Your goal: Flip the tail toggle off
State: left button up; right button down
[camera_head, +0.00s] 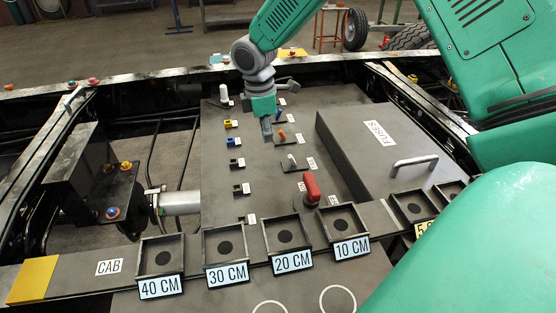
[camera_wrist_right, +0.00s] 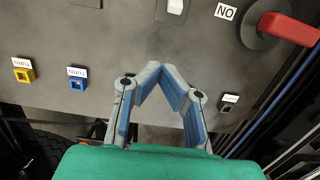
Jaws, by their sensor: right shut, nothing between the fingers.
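A grey panel (camera_head: 225,172) holds several toggles with small white labels too small to read, so I cannot tell which is the tail toggle. An orange-tipped toggle (camera_head: 282,133) and a white toggle (camera_head: 292,159) sit on dark bases on its right half. My right gripper (camera_head: 267,132) points down over the panel, just left of the orange-tipped toggle; contact cannot be told. In the right wrist view its fingers (camera_wrist_right: 160,72) meet at the tips, with nothing between them. A white toggle (camera_wrist_right: 176,6) shows there at the top edge. My left gripper is out of view.
A red rotary handle (camera_head: 312,188) stands near the panel's front. Yellow (camera_head: 231,124) and blue (camera_head: 234,142) sockets line the left side. A raised fuse box (camera_head: 350,140) with a metal handle (camera_head: 414,162) is on the right. Open trays (camera_head: 226,244) line the front.

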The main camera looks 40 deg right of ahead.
aim_at(274, 168)
jog(key=f, duration=0.9)
jog(key=shift+s+d+f, duration=0.2)
jog(key=shift+s+d, duration=0.05)
jog(key=shift+s, duration=0.05)
jog(key=shift+s+d, duration=0.15)
jog(key=shift+d, duration=0.15)
jog(key=shift+s+d+r, duration=0.65)
jog(key=shift+d+r, duration=0.1)
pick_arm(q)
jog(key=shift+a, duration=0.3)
pick_arm(e)
jog(key=shift+d, duration=0.35)
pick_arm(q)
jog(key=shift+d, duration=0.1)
pick_arm(e)
jog(key=shift+d, duration=0.1)
pick_arm(q)
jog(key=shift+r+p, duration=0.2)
jog(key=shift+p, duration=0.1)
pick_arm(e)
jog(key=shift+s, duration=0.1)
pick_arm(q)
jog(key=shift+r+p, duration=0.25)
jog(key=shift+p, duration=0.1)
pick_arm(e)
jog(key=shift+r, duration=0.15)
